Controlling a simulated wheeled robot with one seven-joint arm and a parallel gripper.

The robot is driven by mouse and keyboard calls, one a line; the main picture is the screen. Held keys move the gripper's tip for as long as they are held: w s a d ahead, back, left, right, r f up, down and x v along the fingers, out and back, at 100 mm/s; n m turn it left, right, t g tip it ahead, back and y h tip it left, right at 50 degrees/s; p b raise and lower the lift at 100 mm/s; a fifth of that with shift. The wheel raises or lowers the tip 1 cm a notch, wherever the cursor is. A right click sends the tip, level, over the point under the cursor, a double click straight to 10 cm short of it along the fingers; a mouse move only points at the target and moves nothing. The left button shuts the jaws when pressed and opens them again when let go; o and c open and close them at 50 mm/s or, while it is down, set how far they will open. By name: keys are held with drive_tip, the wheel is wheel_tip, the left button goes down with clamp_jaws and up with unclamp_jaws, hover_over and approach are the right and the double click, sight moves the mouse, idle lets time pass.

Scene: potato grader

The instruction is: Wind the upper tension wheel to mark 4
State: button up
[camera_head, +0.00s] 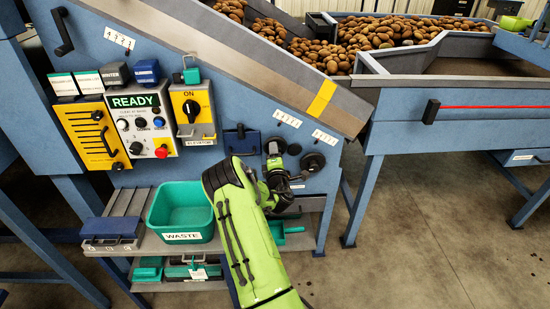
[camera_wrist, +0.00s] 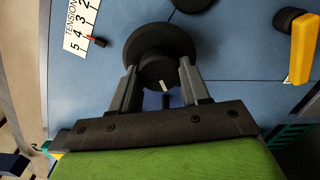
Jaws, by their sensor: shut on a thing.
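The tension wheel in my grip is a dark round wheel with a hub (camera_wrist: 160,45); in the head view it is the left, slightly higher of two dark wheels (camera_head: 274,145). My gripper (camera_wrist: 161,88) is shut on its hub, one finger on each side; it also shows in the head view (camera_head: 275,166). A white tension scale (camera_wrist: 80,28) with numbers 2 to 5 is beside the wheel. A small red-and-black pointer (camera_wrist: 97,41) sits at its edge, close to the 4; the exact reading is hard to tell. The second wheel (camera_head: 312,162) is to the right.
The READY panel (camera_head: 140,122) and yellow ELEVATOR switch (camera_head: 193,110) are to the left. A green WASTE bin (camera_head: 182,210) stands on the shelf beside my arm. A sloped conveyor edge (camera_head: 240,60) runs above.

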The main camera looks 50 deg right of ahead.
drive_tip(key=shift+r+m+b, duration=0.1)
drive_tip(key=shift+m+b, duration=0.45)
drive_tip(key=shift+m, duration=1.45)
drive_tip(key=o, duration=1.1)
drive_tip(key=shift+s, duration=0.1)
drive_tip(key=shift+c, duration=0.2)
drive_tip(key=b+v, duration=0.3)
drive_tip(key=v, duration=1.2)
drive_tip(key=shift+s+a+b, duration=0.25)
drive_tip(key=shift+b, duration=0.05)
